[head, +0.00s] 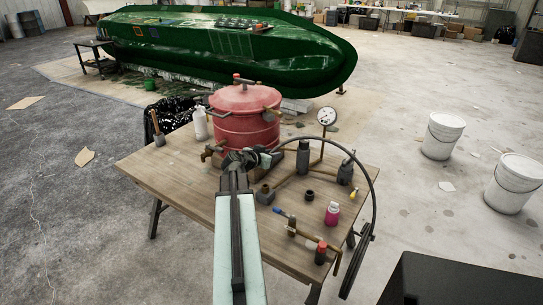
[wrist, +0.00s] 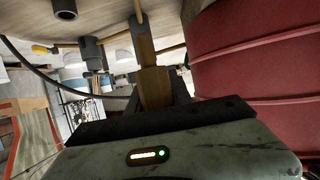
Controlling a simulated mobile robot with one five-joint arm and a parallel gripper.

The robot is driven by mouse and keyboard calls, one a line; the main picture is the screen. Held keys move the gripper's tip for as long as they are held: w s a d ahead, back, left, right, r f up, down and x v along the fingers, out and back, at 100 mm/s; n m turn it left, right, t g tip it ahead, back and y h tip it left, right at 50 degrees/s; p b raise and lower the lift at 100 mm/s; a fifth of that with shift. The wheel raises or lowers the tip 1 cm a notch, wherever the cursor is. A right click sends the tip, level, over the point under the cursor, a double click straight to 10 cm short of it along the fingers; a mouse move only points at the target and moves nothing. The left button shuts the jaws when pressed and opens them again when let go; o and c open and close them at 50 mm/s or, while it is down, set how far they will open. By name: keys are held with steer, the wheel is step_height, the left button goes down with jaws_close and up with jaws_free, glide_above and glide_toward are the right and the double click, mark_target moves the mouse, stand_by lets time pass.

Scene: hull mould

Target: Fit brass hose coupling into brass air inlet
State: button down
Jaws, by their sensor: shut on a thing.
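The red pressure pot (head: 246,118) stands on the wooden table in the head view, and its red wall (wrist: 255,65) fills the right of the wrist view. A brass fitting (head: 208,152), which may be the air inlet, sticks out low on its left side. My gripper (head: 262,158) is in front of the pot, above the table. In the wrist view my gripper (wrist: 155,98) is shut on the brass hose coupling (wrist: 154,84), which points away from the palm. The coupling is hard to make out in the head view. Whether it touches the inlet cannot be told.
A black hose (head: 345,147) arcs right from near my gripper. White buckets (head: 443,136) stand on the floor at right.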

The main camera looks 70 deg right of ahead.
steer(key=shift+s+f+b, duration=0.15)
steer(key=shift+f+b, duration=2.7)
steer(key=shift+f, duration=0.05)
steer(key=shift+f+b, duration=1.85)
steer(key=c, duration=1.1)
jaws_free()
steer(key=shift+a+r, duration=0.1)
steer(key=p+v, duration=0.3)
steer(key=v, duration=0.4)
steer(key=shift+s+r, duration=0.1)
steer(key=shift+r, duration=0.05)
steer(key=shift+a, duration=0.25)
